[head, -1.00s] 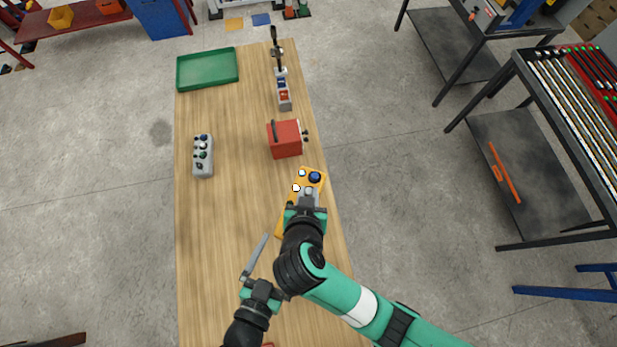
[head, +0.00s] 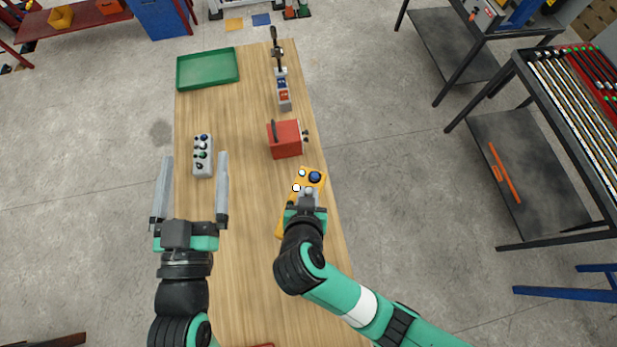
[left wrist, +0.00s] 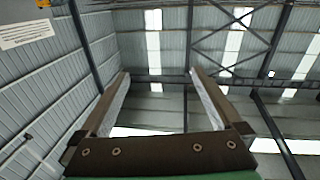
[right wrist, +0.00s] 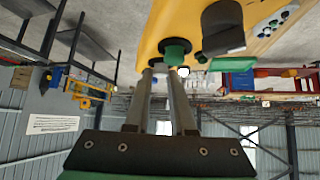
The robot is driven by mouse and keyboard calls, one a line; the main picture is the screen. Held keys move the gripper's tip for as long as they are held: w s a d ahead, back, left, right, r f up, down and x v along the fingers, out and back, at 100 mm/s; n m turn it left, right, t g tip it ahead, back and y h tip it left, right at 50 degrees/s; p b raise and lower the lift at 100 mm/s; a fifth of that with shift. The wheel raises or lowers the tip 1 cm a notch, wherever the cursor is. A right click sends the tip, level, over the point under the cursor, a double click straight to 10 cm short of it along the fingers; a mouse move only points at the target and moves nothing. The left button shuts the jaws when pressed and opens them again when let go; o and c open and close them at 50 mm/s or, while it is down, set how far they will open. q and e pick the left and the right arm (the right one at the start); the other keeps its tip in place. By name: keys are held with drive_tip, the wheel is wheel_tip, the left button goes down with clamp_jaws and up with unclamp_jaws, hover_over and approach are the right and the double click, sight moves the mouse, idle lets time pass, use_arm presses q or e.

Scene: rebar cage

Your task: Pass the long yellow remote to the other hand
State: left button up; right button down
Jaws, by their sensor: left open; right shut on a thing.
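The long yellow remote (head: 313,179) has dark and pale buttons and is at the right side of the table in the head view. My right gripper (head: 309,193) is shut on it, and the gripper and wrist cover part of it. In the right wrist view the yellow remote (right wrist: 190,25) fills the top, with the right fingers (right wrist: 163,85) close together against it. My left gripper (head: 191,188) is open and empty at the table's left side, apart from the remote. In the left wrist view its spread fingers (left wrist: 158,100) have only wall and roof behind them.
A grey button box (head: 203,158) lies just beyond the left gripper. A red box (head: 286,140) with a dark handle stands beyond the remote. A green tray (head: 207,86) and a grey switch unit (head: 284,99) are farther back. The table middle (head: 245,190) is clear.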

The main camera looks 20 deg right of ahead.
use_arm(q)
drive_tip(key=s+a+r+t+y, duration=0.1)
drive_tip(key=a+r+t, duration=0.1)
drive_tip(key=r, duration=1)
drive_tip(key=s+a+r+n+t+y, duration=0.1)
drive_tip(key=s+a+r+t, duration=0.1)
drive_tip(key=r, duration=1)
drive_tip(key=s+a+r+n+t+y, duration=0.1)
drive_tip(key=a+r+t, duration=0.3)
drive_tip(key=r, duration=0.8)
drive_tip(key=shift+s+t, duration=0.2)
drive_tip(key=shift+t, duration=0.7)
